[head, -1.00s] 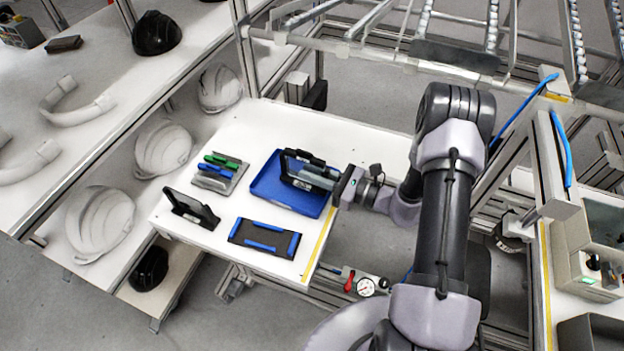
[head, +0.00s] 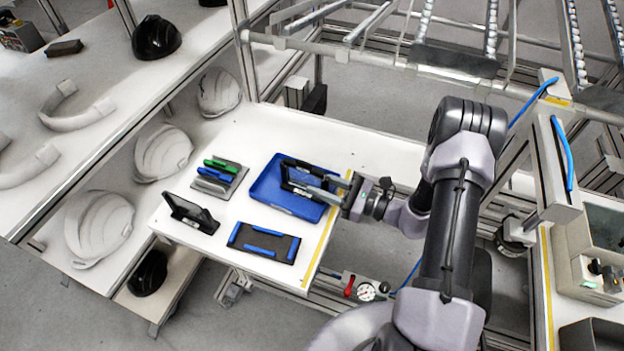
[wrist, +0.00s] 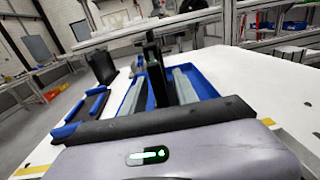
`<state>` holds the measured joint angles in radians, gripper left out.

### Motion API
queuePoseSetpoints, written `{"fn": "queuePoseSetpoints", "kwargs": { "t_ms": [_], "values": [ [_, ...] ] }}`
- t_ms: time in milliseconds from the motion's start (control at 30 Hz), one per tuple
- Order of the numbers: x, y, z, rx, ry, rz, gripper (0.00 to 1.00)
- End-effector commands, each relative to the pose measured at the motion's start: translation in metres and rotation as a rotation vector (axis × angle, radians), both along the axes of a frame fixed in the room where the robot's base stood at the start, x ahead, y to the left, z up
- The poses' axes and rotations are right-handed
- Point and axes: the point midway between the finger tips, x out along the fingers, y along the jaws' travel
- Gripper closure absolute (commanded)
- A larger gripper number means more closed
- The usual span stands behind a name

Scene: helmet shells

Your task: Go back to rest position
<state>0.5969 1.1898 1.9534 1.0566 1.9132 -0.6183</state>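My gripper (head: 316,184) is over the right part of the blue tray (head: 262,188) on the small white table (head: 222,262). Its two grey fingers are apart. A black item (head: 297,168) is at the tray, near the fingertips. In the wrist view my gripper (wrist: 160,80) shows its fingers either side of a dark upright part of this item (wrist: 155,62); no firm contact is visible. The blue tray (wrist: 203,84) lies beyond the fingers. The item's lower part is partly hidden by the fingers.
A blue-edged black pad (head: 264,242), a tilted black tablet-like item (head: 190,212) and a holder with green and blue pieces (head: 219,176) share the table. White helmet shells (head: 98,228) are on the shelf at left. A roller rack (head: 455,60) stands behind.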

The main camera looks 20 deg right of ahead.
Motion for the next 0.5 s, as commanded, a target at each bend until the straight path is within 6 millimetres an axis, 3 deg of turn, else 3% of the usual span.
{"fn": "queuePoseSetpoints", "kwargs": {
  "t_ms": [200, 500],
  "values": [
    [-0.026, -0.032, 0.002, 0.000, 0.000, -0.003, 0.64],
    [-0.031, -0.037, 0.000, 0.000, 0.000, 0.000, 0.64]
  ]
}}
